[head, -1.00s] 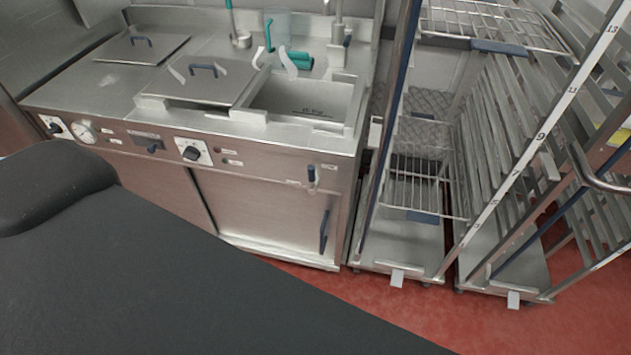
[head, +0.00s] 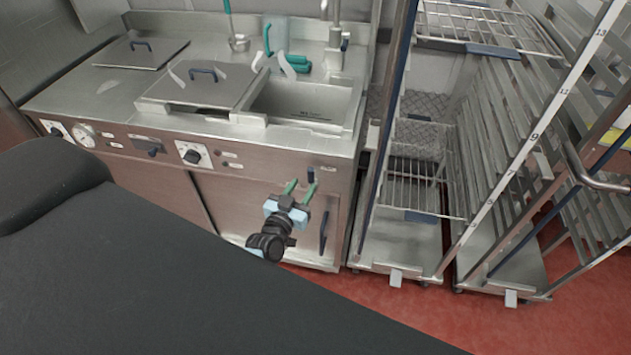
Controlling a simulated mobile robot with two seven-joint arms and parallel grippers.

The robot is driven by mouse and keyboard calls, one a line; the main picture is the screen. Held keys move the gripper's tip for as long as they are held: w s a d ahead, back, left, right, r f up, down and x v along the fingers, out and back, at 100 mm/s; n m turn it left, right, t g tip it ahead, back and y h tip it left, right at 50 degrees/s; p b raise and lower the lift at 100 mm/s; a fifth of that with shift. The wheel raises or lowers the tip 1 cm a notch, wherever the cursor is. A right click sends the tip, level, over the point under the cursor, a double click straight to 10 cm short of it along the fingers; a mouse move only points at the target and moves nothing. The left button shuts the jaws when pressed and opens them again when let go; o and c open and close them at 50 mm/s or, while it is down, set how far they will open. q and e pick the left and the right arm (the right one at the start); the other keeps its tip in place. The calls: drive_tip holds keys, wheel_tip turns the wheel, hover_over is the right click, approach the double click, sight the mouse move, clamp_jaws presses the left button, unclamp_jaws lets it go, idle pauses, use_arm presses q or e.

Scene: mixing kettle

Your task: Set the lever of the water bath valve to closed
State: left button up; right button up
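My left gripper (head: 299,188) is in front of the cabinet door, just below the lever. Its two green fingers point up toward the panel and are apart, with nothing seen between them. The right finger overlaps the area just under the blue grip; I cannot tell whether it touches. My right gripper is out of view.
The open basin (head: 300,102) and a lidded well (head: 200,85) are above the panel. A vertical door handle (head: 324,232) is near my gripper. A tall rack (head: 395,265) stands close right.

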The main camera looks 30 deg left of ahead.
sight(309, 177)
use_arm(q)
drive_tip(key=shift+w+f+b, duration=0.3)
drive_tip(key=shift+w, duration=0.6)
drive_tip(key=w+b, duration=0.1)
drive_tip(key=w, duration=0.3)
drive_tip(key=shift+a, duration=0.1)
drive_tip(key=shift+r, duration=0.15)
drive_tip(key=shift+w, duration=0.15)
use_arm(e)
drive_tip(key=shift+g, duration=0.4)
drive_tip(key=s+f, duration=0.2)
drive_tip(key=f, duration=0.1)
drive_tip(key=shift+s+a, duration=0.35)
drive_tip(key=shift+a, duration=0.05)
use_arm(q)
drive_tip(key=shift+w, duration=0.1)
